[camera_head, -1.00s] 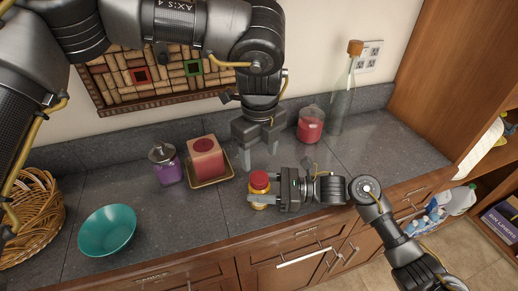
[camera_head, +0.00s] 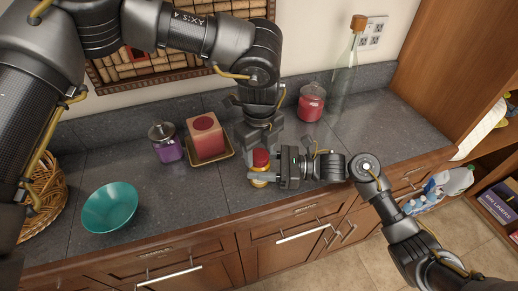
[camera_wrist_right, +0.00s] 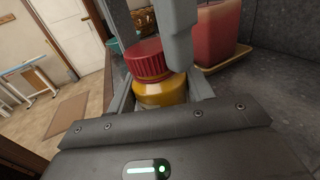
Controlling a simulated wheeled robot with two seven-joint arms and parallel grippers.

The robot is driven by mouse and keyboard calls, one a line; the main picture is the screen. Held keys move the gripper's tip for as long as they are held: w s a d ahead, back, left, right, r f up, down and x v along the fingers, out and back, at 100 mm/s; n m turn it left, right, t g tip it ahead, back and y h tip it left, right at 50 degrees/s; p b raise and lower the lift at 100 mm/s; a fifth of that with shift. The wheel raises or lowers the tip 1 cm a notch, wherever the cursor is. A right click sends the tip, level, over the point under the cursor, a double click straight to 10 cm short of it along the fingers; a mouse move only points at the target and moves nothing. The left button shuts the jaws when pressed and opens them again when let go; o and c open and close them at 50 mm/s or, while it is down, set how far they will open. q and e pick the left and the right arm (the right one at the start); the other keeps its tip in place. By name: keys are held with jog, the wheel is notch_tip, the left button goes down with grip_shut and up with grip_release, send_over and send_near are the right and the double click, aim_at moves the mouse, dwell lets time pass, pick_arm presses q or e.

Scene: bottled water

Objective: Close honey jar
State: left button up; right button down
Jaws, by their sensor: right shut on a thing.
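The honey jar (camera_head: 259,182) stands near the counter's front edge, with a golden-yellow body and a red lid (camera_head: 260,158) on top. In the right wrist view the amber jar body (camera_wrist_right: 160,94) sits between my right fingers, and the ribbed red lid (camera_wrist_right: 146,58) looks slightly tilted. My right gripper (camera_head: 257,176) is shut on the jar body from the right. My left gripper (camera_head: 259,143) points down over the lid. Its fingers look spread around the lid, one close beside it in the wrist view; whether they touch is unclear.
A pink-red square canister (camera_head: 206,136) on a gold tray (camera_head: 231,155) and a purple jar (camera_head: 167,149) stand left of the honey jar. A teal bowl (camera_head: 110,208) is farther left. A red glass jar (camera_head: 311,103) and a bottle (camera_head: 346,72) stand behind right.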

pick_arm(q)
jog(key=c, duration=0.8)
jog(key=shift+o, duration=0.2)
jog(key=m, duration=2.5)
jog(key=shift+f+m, duration=0.1)
jog(key=shift+m, duration=0.2)
jog(key=o, duration=1.2)
notch_tip(320, 180, up, 12)
jog(key=shift+r, duration=0.1)
